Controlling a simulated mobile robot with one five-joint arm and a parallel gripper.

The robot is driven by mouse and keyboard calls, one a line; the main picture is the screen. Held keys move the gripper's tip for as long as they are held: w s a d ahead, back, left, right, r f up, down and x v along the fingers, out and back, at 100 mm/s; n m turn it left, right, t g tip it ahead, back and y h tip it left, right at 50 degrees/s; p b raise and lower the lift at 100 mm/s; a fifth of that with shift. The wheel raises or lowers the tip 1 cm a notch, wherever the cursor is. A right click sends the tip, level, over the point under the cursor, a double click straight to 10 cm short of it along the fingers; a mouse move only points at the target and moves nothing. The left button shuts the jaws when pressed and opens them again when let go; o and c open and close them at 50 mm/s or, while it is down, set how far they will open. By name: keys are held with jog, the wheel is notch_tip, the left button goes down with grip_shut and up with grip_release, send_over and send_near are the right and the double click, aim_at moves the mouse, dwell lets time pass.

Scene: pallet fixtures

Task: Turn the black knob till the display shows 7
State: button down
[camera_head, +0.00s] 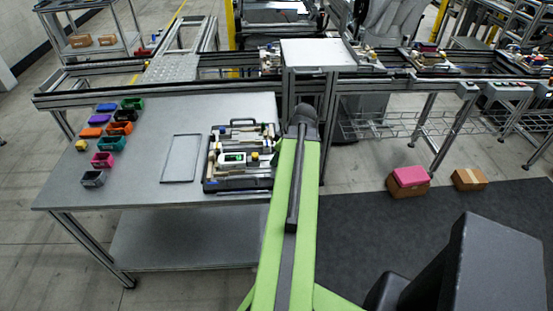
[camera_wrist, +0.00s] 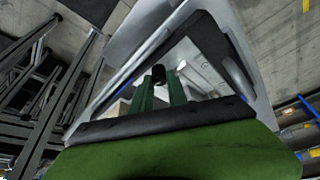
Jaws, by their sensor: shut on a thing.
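In the wrist view the two green fingers of my gripper (camera_wrist: 159,84) reach forward to a small black knob (camera_wrist: 158,73). The fingers are shut on the knob, one on each side. In the head view my green arm stretches over the right end of the grey table and hides my gripper and the knob. A black tray (camera_head: 238,186) of mixed parts lies there, just left of my arm. In it is a small white device with a green-edged display (camera_head: 232,158); its figure is too small to read.
Several coloured bins (camera_head: 113,143) stand at the table's left. A flat grey frame (camera_head: 181,158) lies left of the tray. A raised white-topped stand (camera_head: 318,53) rises behind my arm. Boxes (camera_head: 408,181) sit on the floor at right. The table's front left is clear.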

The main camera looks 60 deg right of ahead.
jog(key=shift+m, duration=0.3)
dwell(0.4)
jog(key=c, duration=1.3)
grip_release()
jog(key=shift+r, duration=0.1)
